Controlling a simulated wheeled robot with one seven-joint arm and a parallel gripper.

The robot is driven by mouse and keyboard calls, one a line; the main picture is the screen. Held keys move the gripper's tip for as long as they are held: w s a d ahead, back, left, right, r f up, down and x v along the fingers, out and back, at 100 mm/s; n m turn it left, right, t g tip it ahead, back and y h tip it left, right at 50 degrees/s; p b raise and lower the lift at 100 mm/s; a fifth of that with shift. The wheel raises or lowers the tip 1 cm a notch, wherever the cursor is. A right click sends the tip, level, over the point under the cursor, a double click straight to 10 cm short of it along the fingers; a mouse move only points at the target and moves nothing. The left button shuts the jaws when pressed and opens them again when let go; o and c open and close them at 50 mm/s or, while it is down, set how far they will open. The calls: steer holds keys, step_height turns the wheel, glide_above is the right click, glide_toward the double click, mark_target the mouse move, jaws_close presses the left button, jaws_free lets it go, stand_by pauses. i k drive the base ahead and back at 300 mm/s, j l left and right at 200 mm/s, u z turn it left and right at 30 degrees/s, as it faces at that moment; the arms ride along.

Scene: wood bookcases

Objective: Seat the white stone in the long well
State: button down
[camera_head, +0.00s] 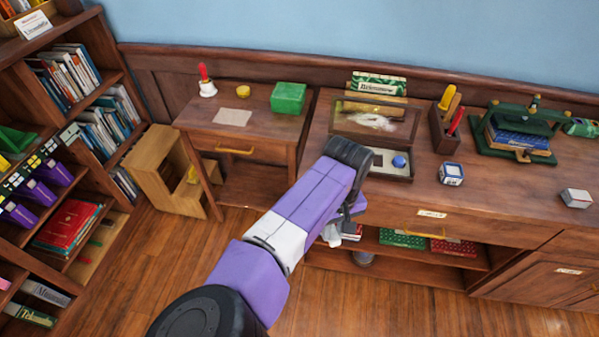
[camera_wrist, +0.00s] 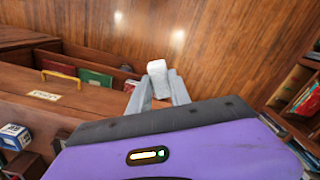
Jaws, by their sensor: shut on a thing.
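My gripper (camera_wrist: 158,88) is shut on a white stone (camera_wrist: 156,67), a small pale block between the grey fingertips in the wrist view. Behind it is wood floor, and the gripper is off the front edge of the desk. In the head view my arm hides most of the gripper and I cannot make out the stone. A dark case (camera_head: 398,178) with a raised clear lid (camera_head: 375,121) stands open on the desk. A blue stone (camera_head: 399,161) sits in it, beside a pale patch. My arm covers the case's left part, so I cannot tell which well is long.
A pen holder (camera_head: 444,131), a blue-and-white box (camera_head: 451,173) and a green press (camera_head: 520,133) stand right of the case. A lower side table (camera_head: 190,122) holds a bell (camera_head: 207,82) and a green box (camera_head: 288,98).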

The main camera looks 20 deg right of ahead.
mark_target(382, 167)
steer(key=i+l+u, duration=0.1)
steer(key=l+u, duration=0.15)
steer(key=u, duration=0.2)
steer(key=i+l+u, duration=0.1)
steer(key=l+u, duration=0.5)
steer(key=u, duration=0.25)
